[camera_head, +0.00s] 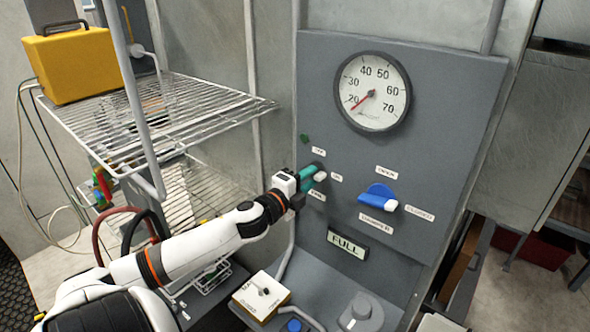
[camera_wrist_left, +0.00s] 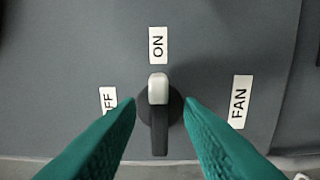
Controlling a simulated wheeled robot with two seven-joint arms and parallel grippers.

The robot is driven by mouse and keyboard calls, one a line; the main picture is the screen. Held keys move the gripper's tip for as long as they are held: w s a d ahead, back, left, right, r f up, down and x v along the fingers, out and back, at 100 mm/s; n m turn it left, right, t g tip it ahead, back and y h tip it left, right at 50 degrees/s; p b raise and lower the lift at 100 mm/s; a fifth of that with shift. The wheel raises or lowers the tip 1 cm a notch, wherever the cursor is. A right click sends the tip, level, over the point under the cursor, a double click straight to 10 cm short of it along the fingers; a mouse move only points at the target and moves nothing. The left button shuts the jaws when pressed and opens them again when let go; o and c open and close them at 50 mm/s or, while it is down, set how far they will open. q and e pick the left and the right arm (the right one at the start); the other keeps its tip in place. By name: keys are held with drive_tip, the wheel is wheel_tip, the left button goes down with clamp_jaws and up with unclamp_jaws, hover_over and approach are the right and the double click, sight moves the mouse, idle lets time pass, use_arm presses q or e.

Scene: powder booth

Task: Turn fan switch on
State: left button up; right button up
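The fan switch (camera_wrist_left: 158,115) is a dark round knob with a lever and a pale tip on the grey panel. In the left wrist view its pale tip points at the ON label (camera_wrist_left: 158,45). The OFF label (camera_wrist_left: 108,100) is partly covered by a finger, and the FAN label (camera_wrist_left: 239,102) is on the other side. In the head view the switch's pale tip (camera_head: 320,176) also points toward ON. My left gripper (camera_wrist_left: 160,104) has its green fingers apart, one on each side of the knob; contact cannot be told. My right gripper is out of view.
A round gauge (camera_head: 372,92) sits above the switch. A wire rack (camera_head: 165,110) with a yellow box (camera_head: 75,65) stands left. A lower console (camera_head: 290,290) carries more controls.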

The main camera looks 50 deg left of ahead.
use_arm(q)
drive_tip(key=s+d+b, duration=0.1)
drive_tip(key=s+b, duration=0.1)
drive_tip(key=s, duration=0.9)
drive_tip(key=shift+s+d, duration=0.2)
drive_tip(key=shift+s, duration=0.05)
idle(0.3)
